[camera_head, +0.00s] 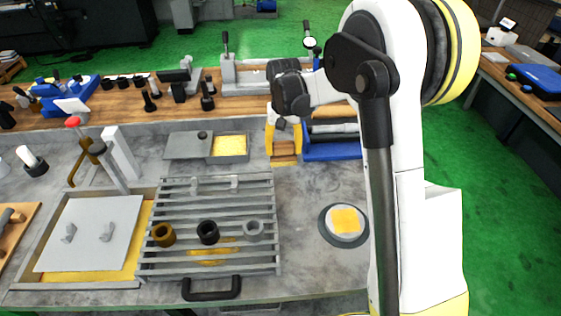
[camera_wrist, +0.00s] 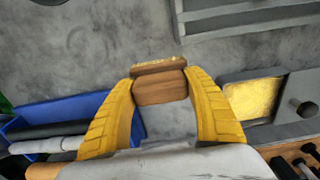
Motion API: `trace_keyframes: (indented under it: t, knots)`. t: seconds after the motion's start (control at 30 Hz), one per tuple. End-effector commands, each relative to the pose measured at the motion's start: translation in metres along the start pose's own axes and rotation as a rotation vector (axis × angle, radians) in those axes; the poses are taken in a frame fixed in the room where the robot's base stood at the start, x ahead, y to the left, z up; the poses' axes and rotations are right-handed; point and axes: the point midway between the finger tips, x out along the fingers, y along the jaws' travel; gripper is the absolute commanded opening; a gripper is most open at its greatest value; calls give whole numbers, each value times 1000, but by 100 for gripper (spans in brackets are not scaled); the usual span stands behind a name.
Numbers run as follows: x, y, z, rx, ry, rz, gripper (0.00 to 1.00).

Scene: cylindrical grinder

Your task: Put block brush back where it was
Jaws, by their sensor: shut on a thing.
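The block brush is a small brown wooden block (camera_head: 285,153) between the yellow fingers of my gripper (camera_head: 284,141). In the wrist view the brush (camera_wrist: 160,90) sits between the curved finger tips of my gripper (camera_wrist: 160,82), with a lighter strip along its far edge. My gripper is shut on it, over the grey bench top. The fingers hide its sides. I cannot tell whether the brush touches the bench. A blue tray (camera_head: 333,152) holding rolled or rod-like items is just right of my gripper; in the wrist view the tray (camera_wrist: 75,108) is on the left.
A grey box with an open yellow-filled compartment (camera_head: 230,146) lies left of my gripper. A slatted rack (camera_head: 207,192) with several rings is in front. A round dish with a yellow pad (camera_head: 343,222) lies front right. Bare bench (camera_head: 300,200) shows between them. Tools line the wooden shelf behind.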

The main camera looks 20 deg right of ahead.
Motion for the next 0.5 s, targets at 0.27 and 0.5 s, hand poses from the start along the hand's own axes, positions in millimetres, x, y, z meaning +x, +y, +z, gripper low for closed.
trace_keyframes:
  t: [0.27, 0.5]
  knots:
    - [22, -7, -3, 1, 0, 0, 27]
    - [45, -7, -3, 1, 0, 0, 27]
